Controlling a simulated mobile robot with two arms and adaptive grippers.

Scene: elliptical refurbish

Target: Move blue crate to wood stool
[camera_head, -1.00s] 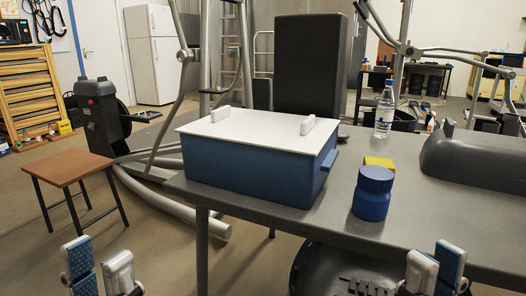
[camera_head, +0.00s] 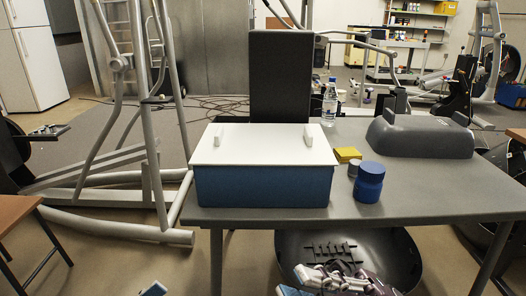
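The blue crate (camera_head: 262,187) has a white lid with two small white handles on top. It stands upright on the left end of the grey table. The wood stool (camera_head: 14,210) is cut off at the left edge, with part of its brown top and dark legs showing; its visible top is bare. A small blue tip of my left gripper (camera_head: 152,289) shows at the bottom edge. My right gripper (camera_head: 335,280) shows partly at the bottom, in front of the table. Both are low and apart from the crate; their finger gaps are unclear.
On the grey table (camera_head: 430,193) are a blue jar (camera_head: 368,182), a yellow block (camera_head: 347,155), a water bottle (camera_head: 329,103) and a grey housing (camera_head: 422,137). A dark rounded shell (camera_head: 400,262) lies below. Grey machine tubes (camera_head: 120,229) run along the floor between stool and table.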

